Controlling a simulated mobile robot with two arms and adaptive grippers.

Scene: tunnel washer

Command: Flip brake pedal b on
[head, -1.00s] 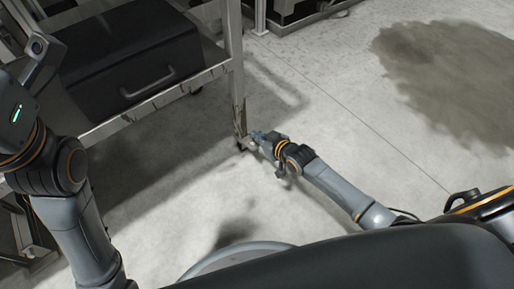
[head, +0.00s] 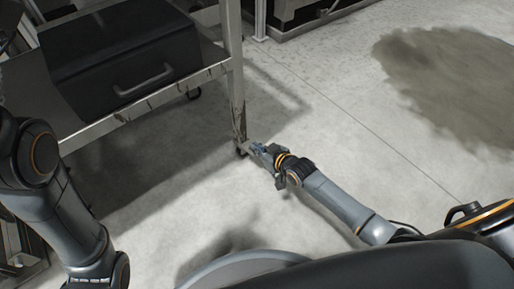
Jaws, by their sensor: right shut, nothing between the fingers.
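My right gripper (head: 262,150) is low above the floor, right beside the foot of the cart's near corner leg (head: 237,105). Its fingers are shut and look empty. A caster (head: 241,152) sits at the bottom of that leg, small and dark, partly hidden at the gripper's tips. The brake pedal is too small and covered to make out, and I cannot tell its position or whether the fingertips touch it. My left arm is at the left edge, and its gripper is out of view.
The metal cart's shelf edge (head: 150,108) runs above the floor, with a black case (head: 120,55) on it. A dark stain (head: 450,85) marks the floor at right. The floor between is clear.

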